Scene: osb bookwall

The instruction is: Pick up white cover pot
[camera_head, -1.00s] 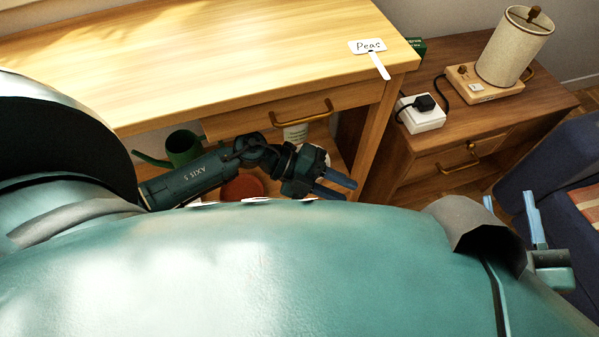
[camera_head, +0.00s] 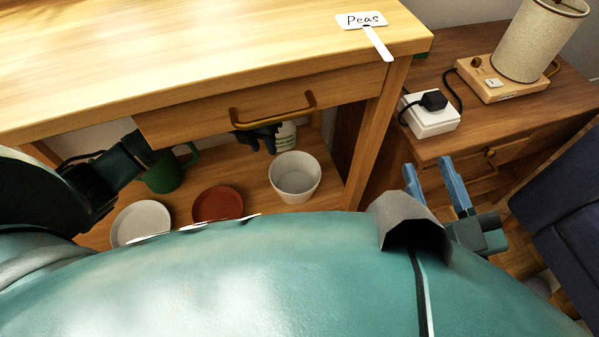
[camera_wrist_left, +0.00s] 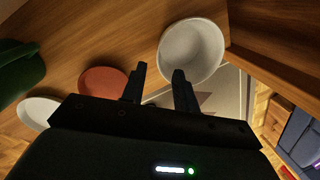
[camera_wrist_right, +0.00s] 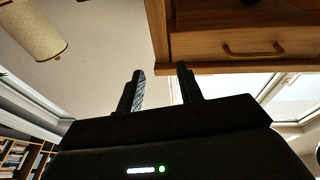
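The white cover pot (camera_head: 295,180) stands upright and looks empty on the lower shelf under the desk. It also shows in the left wrist view (camera_wrist_left: 190,52), just beyond the fingertips and to their right. My left gripper (camera_wrist_left: 159,70) is open with nothing between its fingers. In the head view a dark part of it (camera_head: 257,137) shows below the drawer, behind and left of the pot; the drawer hides part of that arm. My right gripper (camera_head: 430,172) is open and empty in front of the side cabinet, far from the pot.
A red saucer (camera_head: 218,205), a white saucer (camera_head: 140,222) and a green watering can (camera_head: 168,172) share the shelf. A white bottle (camera_head: 286,136) stands behind the pot. The drawer (camera_head: 270,105) overhangs, and a desk leg (camera_head: 376,135) rises right of the pot.

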